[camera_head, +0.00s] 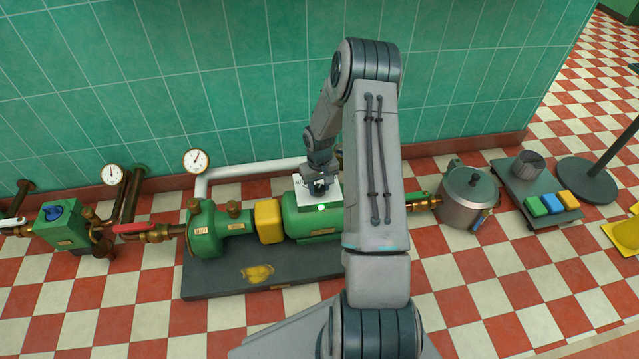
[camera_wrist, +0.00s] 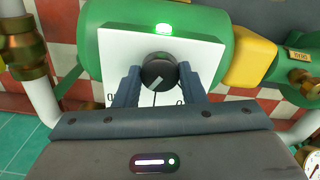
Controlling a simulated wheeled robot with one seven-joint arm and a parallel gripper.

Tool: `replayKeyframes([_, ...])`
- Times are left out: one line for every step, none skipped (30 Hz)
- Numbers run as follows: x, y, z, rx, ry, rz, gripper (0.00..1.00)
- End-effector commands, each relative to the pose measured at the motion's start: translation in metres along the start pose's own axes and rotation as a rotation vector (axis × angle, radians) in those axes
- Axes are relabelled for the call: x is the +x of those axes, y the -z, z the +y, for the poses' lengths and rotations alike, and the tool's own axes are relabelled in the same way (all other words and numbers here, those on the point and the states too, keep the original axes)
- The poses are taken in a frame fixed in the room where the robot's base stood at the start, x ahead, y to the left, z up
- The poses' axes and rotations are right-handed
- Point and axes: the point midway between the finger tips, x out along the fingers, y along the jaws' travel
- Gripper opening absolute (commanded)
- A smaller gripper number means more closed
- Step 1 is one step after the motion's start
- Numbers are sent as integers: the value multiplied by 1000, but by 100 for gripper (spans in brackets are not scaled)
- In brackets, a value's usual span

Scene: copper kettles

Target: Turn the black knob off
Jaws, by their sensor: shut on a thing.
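The black knob (camera_wrist: 158,74) is round with a pale pointer mark and sits on a white panel (camera_wrist: 112,48) on the green pump motor. In the wrist view my gripper (camera_wrist: 160,82) has one finger on each side of the knob and is shut on it. The pointer slants toward the lower left. Printed marks below the knob are partly hidden by my fingers. A green lamp (camera_wrist: 163,29) glows at the panel's edge. In the head view the white panel (camera_head: 331,188) and its lit lamp (camera_head: 321,207) show under my gripper (camera_head: 320,187), and the knob is mostly hidden there.
The green motor (camera_head: 296,222) and yellow coupling (camera_head: 269,221) stand on a dark base plate (camera_head: 215,281) by the tiled wall. Pipes and gauges (camera_head: 196,160) are at left. A metal pot (camera_head: 466,196) and a block with coloured buttons (camera_head: 538,206) are at right. Checkered floor in front is clear.

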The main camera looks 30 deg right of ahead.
Motion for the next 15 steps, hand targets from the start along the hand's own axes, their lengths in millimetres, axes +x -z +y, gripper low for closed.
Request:
replayKeyframes([-3,0,0,-38,1,-2,14])
replayKeyframes([-3,0,0,-65,0,-2,14])
replayKeyframes([-3,0,0,-100,0,-1,14])
replayKeyframes([-3,0,0,-126,0,-1,14])
replayKeyframes([-3,0,0,-151,0,-1,14])
replayKeyframes([-3,0,0,-185,0,-2,14])
replayKeyframes([-3,0,0,-211,1,-2,14])
replayKeyframes([-3,-1,0,-235,1,-2,14])
replayKeyframes([-3,-1,0,-267,1,-2,14])
replayKeyframes([-3,-1,0,-291,1,-2,14])
replayKeyframes([-3,-1,0,-315,0,-2,14])
replayKeyframes([-2,-1,0,-344,0,-2,14])
replayKeyframes([-2,-1,0,-364,0,-2,14])
replayKeyframes([-2,-1,0,-384,1,-3,14])
replayKeyframes([-2,-1,0,-408,1,-3,14])
